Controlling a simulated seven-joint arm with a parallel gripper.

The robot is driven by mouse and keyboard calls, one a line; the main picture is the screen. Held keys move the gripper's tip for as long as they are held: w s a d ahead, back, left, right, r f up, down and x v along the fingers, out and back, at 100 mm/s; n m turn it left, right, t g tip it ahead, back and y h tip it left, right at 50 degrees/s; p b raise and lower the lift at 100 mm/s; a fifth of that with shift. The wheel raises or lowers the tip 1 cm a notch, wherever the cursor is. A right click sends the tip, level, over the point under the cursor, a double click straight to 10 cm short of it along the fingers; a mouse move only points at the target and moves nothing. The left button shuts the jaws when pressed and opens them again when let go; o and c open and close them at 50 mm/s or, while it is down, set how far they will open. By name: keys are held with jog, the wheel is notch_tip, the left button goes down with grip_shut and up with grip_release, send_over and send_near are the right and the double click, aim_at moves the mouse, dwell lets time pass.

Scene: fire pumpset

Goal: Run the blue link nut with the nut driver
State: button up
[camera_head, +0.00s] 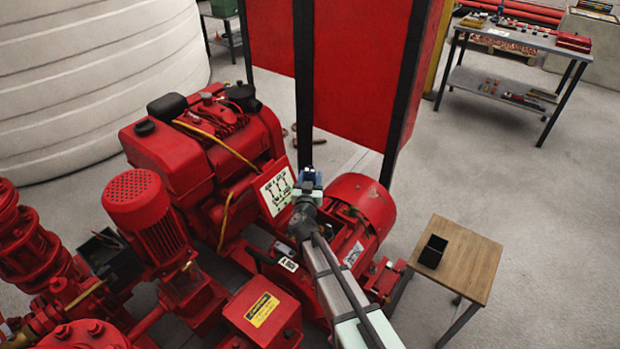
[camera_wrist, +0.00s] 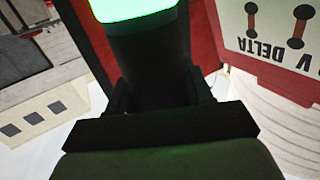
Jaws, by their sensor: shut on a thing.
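My gripper (camera_head: 307,190) is at the white link panel (camera_head: 271,190) on the red pump set, just right of it in the head view. In the wrist view my gripper (camera_wrist: 163,98) is shut on a dark tool body (camera_wrist: 150,55), which looks like the nut driver. The tool has a bright green lit face (camera_wrist: 134,8) at the top edge. A small blue part (camera_head: 310,176) shows at the gripper; I cannot tell if it belongs to the tool. The panel (camera_wrist: 274,25) shows upside-down "V DELTA" lettering and brown links. I cannot make out the blue link nut; the tool's working end is hidden.
A red motor (camera_head: 362,205) lies close right of my gripper, and the red engine (camera_head: 200,150) stands left. A wooden stand (camera_head: 478,262) with an open black box (camera_head: 433,251) is at right. A workbench (camera_head: 510,38) stands far right. The floor between is clear.

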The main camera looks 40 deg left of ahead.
jog(key=shift+f, duration=0.85)
dwell(2.9)
